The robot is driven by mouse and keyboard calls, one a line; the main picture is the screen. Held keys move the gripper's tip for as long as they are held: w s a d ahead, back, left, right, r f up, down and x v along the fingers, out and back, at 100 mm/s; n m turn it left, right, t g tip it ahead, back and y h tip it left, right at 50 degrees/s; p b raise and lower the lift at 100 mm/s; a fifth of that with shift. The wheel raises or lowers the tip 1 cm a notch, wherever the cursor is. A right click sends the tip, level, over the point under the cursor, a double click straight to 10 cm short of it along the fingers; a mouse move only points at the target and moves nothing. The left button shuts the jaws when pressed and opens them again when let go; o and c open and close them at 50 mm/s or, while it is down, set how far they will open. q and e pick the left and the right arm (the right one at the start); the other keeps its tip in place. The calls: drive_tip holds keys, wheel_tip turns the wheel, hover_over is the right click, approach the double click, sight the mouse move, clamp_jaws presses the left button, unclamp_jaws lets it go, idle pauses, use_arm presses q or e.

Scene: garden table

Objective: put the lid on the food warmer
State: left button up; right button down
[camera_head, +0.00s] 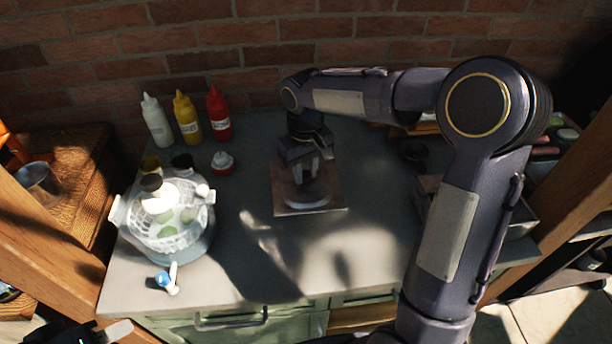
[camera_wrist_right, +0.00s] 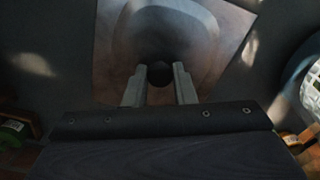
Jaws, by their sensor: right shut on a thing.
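The lid (camera_head: 304,203) looks pale and translucent and lies over a square board in the middle of the table. In the right wrist view the lid (camera_wrist_right: 165,28) fills the upper middle, with its round dark knob (camera_wrist_right: 160,73) between the fingers. My right gripper (camera_head: 309,178) points down and is shut on that knob; the wrist view shows its two fingers (camera_wrist_right: 160,88) either side. The food warmer (camera_head: 170,250), a round pale vessel with a white basket and green pieces inside, stands at the left. My left gripper (camera_head: 112,332) shows only partly at the bottom left edge, its opening unclear.
White (camera_head: 157,122), yellow (camera_head: 187,118) and red (camera_head: 219,113) bottles stand behind the warmer. A small red-and-white container (camera_head: 222,162) is near them. The table's front middle is clear. A brick wall closes the back.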

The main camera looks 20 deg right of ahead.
sight(306, 181)
drive_tip(key=shift+w+d+f, duration=0.2)
drive_tip(key=shift+w+f, duration=0.2)
drive_tip(key=shift+f, duration=0.1)
drive_tip(key=shift+w+d+f, duration=0.2)
drive_tip(key=shift+w+f, duration=0.15)
drive_tip(key=shift+f, duration=0.1)
drive_tip(key=f, duration=0.3)
drive_tip(key=shift+w+f, duration=0.15)
drive_tip(key=shift+w, duration=0.05)
drive_tip(key=shift+f, duration=0.1)
drive_tip(key=shift+f, duration=0.2)
drive_tip(key=c, duration=1.2)
unclamp_jaws()
